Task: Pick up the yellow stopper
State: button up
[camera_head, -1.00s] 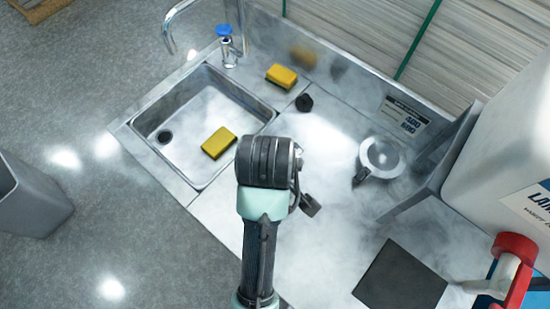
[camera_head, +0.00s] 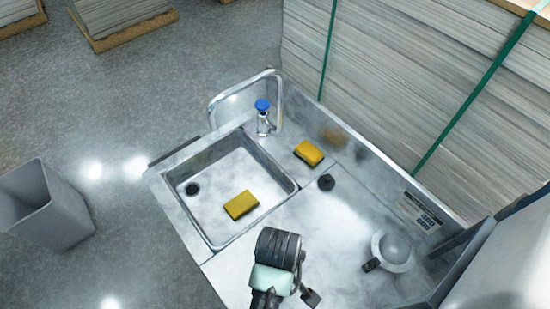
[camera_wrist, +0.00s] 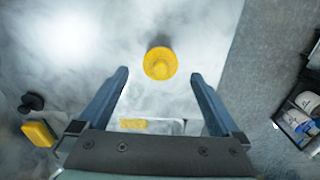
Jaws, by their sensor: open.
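The yellow stopper (camera_wrist: 160,63) is round with a raised middle knob. In the wrist view it stands on the pale, shiny worktop, ahead of my gripper (camera_wrist: 160,76) and close to the middle line between the fingers. My gripper is open, with one fingertip on each side and nothing held. I cannot tell how high the fingers are above the stopper. In the head view my wrist (camera_head: 278,250) is over the worktop at the lower middle, and I do not see the stopper there.
A sink (camera_head: 208,236) with a yellow sponge (camera_head: 241,205) in it lies to the left. A round metal item (camera_head: 395,250) stands to the right. A bin (camera_head: 45,205) is on the floor.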

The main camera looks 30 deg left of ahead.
jog(key=shift+a+f+p, duration=0.15)
jog(key=shift+f+p, duration=0.1)
jog(key=shift+f, duration=1.05)
jog(key=shift+a+f+p, duration=0.15)
jog(key=shift+f+p, duration=0.1)
jog(key=shift+f, duration=1.05)
jog(key=shift+c, duration=0.2)
jog(key=c, duration=1.3)
